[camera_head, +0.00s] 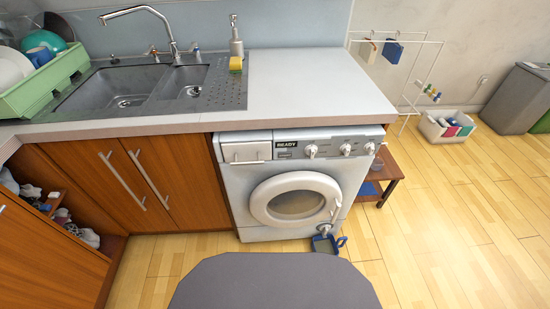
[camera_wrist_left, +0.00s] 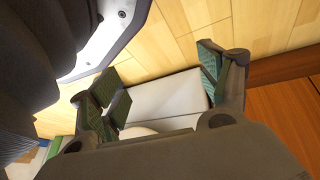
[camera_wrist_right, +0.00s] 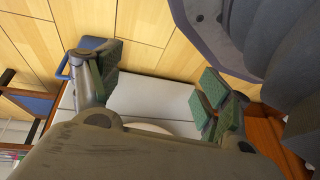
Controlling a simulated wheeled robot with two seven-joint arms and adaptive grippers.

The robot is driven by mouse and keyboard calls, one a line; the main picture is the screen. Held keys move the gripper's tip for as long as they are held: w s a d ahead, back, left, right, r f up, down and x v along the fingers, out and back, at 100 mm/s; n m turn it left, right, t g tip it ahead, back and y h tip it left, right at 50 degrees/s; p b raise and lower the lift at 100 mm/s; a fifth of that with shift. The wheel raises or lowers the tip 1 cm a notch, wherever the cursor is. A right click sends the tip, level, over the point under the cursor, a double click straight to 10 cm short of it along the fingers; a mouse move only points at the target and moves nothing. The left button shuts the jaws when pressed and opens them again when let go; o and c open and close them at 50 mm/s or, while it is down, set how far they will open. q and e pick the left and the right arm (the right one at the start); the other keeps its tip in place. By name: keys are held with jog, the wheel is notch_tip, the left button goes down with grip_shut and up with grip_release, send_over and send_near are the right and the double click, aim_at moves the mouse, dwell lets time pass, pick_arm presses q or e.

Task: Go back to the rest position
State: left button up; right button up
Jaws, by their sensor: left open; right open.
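My left gripper (camera_wrist_left: 165,90) shows in the left wrist view with its green-padded fingers spread apart and nothing between them. My right gripper (camera_wrist_right: 160,90) shows in the right wrist view, also spread and empty. Neither gripper appears in the head view. Beyond both grippers is the white front of the washing machine (camera_head: 295,180), apart from the fingers as far as I can tell. The washing machine's round door is closed. The dish rack (camera_head: 45,90) is green, holds dishes and stands on the counter left of the sink.
The counter (camera_head: 310,80) is clear right of the sink (camera_head: 110,90). A small wooden table (camera_head: 385,175) and drying rack (camera_head: 408,75) stand right.

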pick_arm(q)
jog(key=s+a+r+g+p, duration=0.1)
jog(key=s+a+r+p, duration=0.2)
jog(key=s+p, duration=0.3)
jog(key=s+a+r+g+y+p, duration=0.1)
jog(key=s+r+p, duration=0.3)
jog(key=p, duration=0.9)
jog(key=s+a+r+m+g+y+p, duration=0.1)
jog(key=s+a+r+p, duration=0.3)
jog(key=s+p, duration=0.5)
jog(key=shift+s+a+r+p, duration=0.2)
jog(key=shift+a+p, duration=0.15)
jog(key=shift+p, duration=0.15)
pick_arm(e)
jog(key=s+d+r+g, duration=0.1)
jog(key=s+d+r, duration=0.2)
jog(key=s, duration=0.3)
jog(key=s+d+r+g+h, duration=0.1)
jog(key=s+d+r, duration=0.1)
jog(key=s+r, duration=0.2)
jog(key=s+d+r+n+g+h, duration=0.1)
jog(key=s+d+r, duration=0.2)
jog(key=s, duration=0.6)
jog(key=shift+s+d+r, duration=0.2)
jog(key=shift+d+r, duration=0.15)
jog(key=shift+r, duration=0.3)
pick_arm(q)
jog(key=shift+f, duration=0.1)
